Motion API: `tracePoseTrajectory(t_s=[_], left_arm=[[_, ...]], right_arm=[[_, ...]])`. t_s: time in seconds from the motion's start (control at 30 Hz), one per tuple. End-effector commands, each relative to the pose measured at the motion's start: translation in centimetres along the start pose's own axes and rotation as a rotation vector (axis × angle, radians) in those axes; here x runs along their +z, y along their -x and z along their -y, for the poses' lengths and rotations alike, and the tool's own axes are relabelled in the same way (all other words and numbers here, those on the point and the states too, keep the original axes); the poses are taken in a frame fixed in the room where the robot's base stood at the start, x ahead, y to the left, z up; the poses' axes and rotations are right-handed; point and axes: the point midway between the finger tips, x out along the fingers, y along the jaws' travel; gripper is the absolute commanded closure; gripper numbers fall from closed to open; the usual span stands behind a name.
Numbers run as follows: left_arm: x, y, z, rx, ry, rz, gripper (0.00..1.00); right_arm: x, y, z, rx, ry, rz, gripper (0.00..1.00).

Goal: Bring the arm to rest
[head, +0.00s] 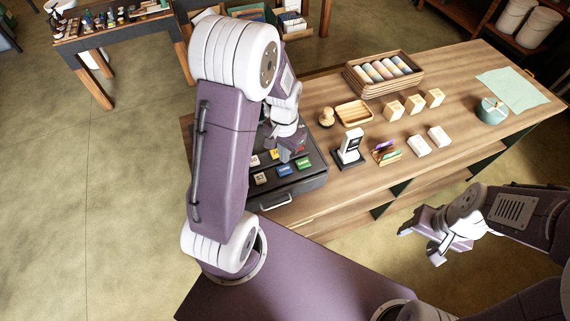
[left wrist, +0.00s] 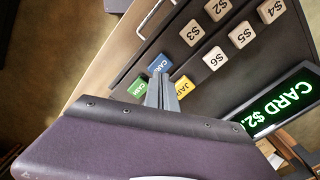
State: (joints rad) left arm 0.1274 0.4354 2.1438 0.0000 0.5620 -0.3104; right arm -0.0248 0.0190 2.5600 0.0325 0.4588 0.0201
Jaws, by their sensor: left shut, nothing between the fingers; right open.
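My left gripper (head: 287,152) is over the dark cash register (head: 312,184) on the near left of the wooden counter. In the left wrist view its fingers (left wrist: 162,82) are shut together and empty, among a blue key marked CARD (left wrist: 158,65), a green key marked CASH (left wrist: 138,88) and a yellow key (left wrist: 184,86). Whether the tips touch a key, I cannot tell. The register's display (left wrist: 285,100) shows CARD and a dollar amount in green, cut off by the frame. My right gripper (head: 418,240) is open and empty, off the counter's near side.
The counter (head: 460,130) also holds a card reader (head: 349,148), several small boxes (head: 415,104), a tray of rolls (head: 385,70), a small wooden tray (head: 353,113) and a teal bowl (head: 491,110). The floor at left is clear.

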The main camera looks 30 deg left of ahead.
Motion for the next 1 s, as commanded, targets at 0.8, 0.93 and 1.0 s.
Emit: tracePoseTrajectory(t_s=[0.8, 0.93, 1.0], left_arm=[[-0.6, -2.7, -1.8, -0.019, -0.058, -0.069, 1.00], [2.3, -5.6, -4.5, -0.018, -0.050, -0.114, 1.00], [4.5, -7.0, -5.7, -0.010, 0.003, -0.124, 1.00]], right_arm=[[0.6, -5.7, -0.1, 0.000, 0.000, 0.000, 0.41], [1.1, -10.6, -0.2, 0.000, 0.000, 0.001, 0.41], [1.3, -12.2, -0.2, 0.000, 0.000, 0.001, 0.41]])
